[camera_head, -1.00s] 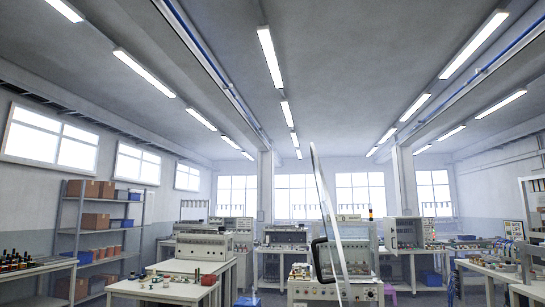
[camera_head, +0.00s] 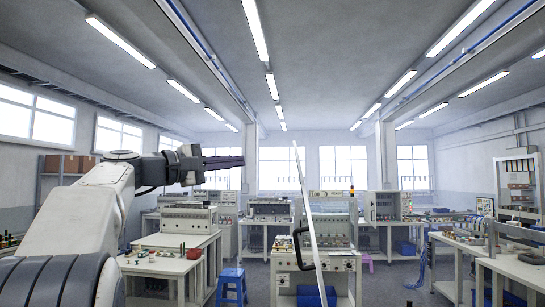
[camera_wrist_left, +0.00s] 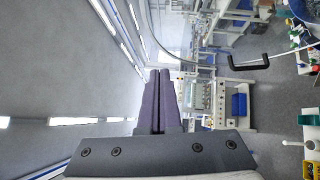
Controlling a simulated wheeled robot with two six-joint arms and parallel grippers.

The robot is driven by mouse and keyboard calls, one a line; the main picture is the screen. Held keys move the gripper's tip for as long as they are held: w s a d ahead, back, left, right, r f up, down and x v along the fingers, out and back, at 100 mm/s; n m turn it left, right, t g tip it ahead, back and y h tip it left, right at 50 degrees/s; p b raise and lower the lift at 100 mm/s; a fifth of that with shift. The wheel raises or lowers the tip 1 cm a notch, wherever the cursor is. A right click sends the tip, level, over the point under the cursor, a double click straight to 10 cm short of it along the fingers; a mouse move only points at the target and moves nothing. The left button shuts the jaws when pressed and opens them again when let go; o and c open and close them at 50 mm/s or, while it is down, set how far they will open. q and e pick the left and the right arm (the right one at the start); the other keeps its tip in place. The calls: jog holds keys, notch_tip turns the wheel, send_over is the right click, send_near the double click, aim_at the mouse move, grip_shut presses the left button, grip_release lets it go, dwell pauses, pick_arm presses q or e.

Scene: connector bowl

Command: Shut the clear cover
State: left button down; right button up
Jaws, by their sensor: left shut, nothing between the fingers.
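The clear cover (camera_head: 308,210) stands raised in the middle of the head view, almost edge-on and tilted slightly, its top leaning left. Its black handle (camera_head: 299,250) sticks out from the left side low down. My left gripper (camera_head: 243,162) is left of the cover near the height of its upper edge, fingers together, pointing right, with nothing held. In the left wrist view the shut fingers (camera_wrist_left: 163,98) point up the picture; the cover's thin curved edge (camera_wrist_left: 168,48) and the black handle (camera_wrist_left: 248,62) are beyond them to the right. My right gripper is out of view.
A workbench with machines (camera_head: 182,240) and a blue stool (camera_head: 232,284) stand at left. A test bench (camera_head: 338,262) stands behind the cover, and another table (camera_head: 500,265) is at right. The air between gripper and cover looks clear.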

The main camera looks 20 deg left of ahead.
pick_arm(q)
jog(key=s+d+p+x, duration=0.1)
jog(key=p+x, duration=0.5)
jog(key=x, duration=0.6)
jog(key=shift+d+r+p, duration=0.3)
jog(key=shift+d+p, duration=0.1)
jog(key=shift+d, duration=0.45)
jog(key=shift+w, duration=0.1)
